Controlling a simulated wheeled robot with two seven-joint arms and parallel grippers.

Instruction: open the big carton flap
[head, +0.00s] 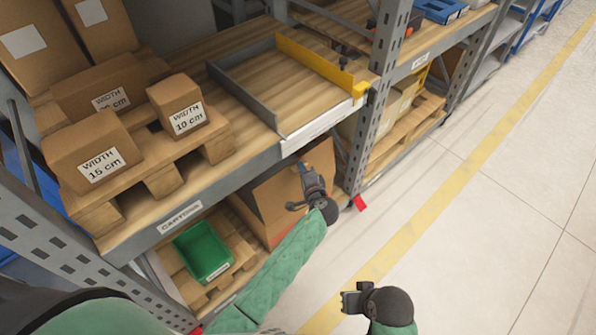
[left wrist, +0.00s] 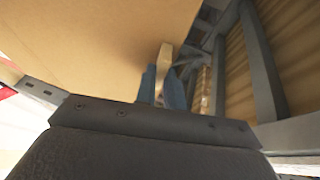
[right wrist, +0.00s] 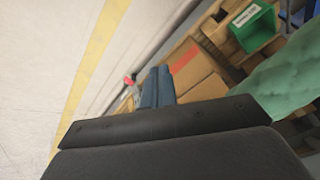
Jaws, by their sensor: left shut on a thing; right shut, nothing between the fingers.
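The big carton (head: 272,192) stands on the lower shelf level, a brown box partly hidden behind my left arm. My left gripper (head: 311,180) is at its front right side. In the left wrist view the closed fingers (left wrist: 163,86) hold a thin tan piece, seemingly the flap's tab or edge (left wrist: 165,54), against a broad cardboard face (left wrist: 95,40). My right gripper (head: 352,300) is shut and empty over the aisle, away from the carton. In the right wrist view the carton (right wrist: 197,76) shows a red strip beyond the closed fingers (right wrist: 158,86).
A green bin (head: 203,252) sits on a pallet left of the carton. Above, small cartons (head: 95,155) stand on a pallet, beside a tray with a yellow side (head: 315,69). A rack upright (head: 376,100) stands right of the carton. The aisle floor (head: 480,220) is clear.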

